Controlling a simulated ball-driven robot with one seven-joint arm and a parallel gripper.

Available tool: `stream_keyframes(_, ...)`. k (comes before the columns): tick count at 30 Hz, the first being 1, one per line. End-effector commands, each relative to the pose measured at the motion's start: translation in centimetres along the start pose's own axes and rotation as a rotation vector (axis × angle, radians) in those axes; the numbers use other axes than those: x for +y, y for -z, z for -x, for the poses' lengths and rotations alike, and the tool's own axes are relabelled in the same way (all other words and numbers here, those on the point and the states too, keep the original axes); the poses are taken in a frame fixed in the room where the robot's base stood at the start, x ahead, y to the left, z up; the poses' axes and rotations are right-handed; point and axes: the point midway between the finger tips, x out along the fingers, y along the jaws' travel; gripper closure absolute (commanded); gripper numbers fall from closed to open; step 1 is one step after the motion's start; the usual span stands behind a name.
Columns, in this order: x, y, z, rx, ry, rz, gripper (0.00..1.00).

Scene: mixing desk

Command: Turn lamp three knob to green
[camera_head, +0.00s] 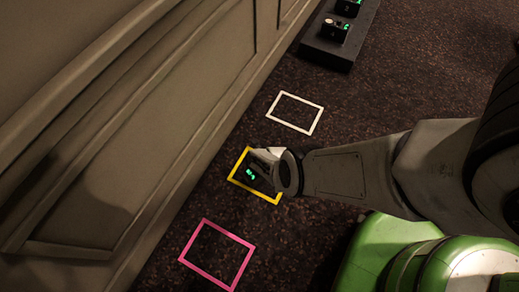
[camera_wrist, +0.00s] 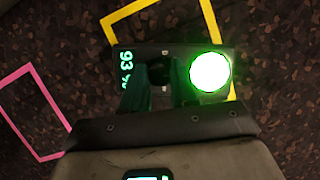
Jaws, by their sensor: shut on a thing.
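A small dark lamp box (camera_head: 252,174) with green digits is at the yellow square on the floor in the head view. In the wrist view the lamp box (camera_wrist: 222,58) shows a bright white lamp with a green glow on its right and a "93 %" readout on its left. A dark round knob (camera_wrist: 158,73) lies between them. My gripper (camera_head: 270,160) reaches down to the box from the right; in the wrist view my gripper (camera_wrist: 158,88) has a finger on each side of the knob and is shut on it. The lamp's number cannot be read.
A yellow tape outline (camera_head: 234,179) surrounds the box. A white outline (camera_head: 294,113) lies beyond it and a pink outline (camera_head: 217,255) nearer; both are empty. A panelled wooden front (camera_head: 100,120) borders the left. A dark stand (camera_head: 325,53) with more lamp boxes is at the top.

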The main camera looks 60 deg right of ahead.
Motion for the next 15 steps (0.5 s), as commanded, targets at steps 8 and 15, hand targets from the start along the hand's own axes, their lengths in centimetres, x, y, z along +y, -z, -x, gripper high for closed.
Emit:
stream_keyframes(8,0.01,-0.06,-0.04,-0.001,0.0,0.001,0.54)
stream_keyframes(15,0.01,-0.02,-0.02,-0.001,0.0,0.001,0.47)
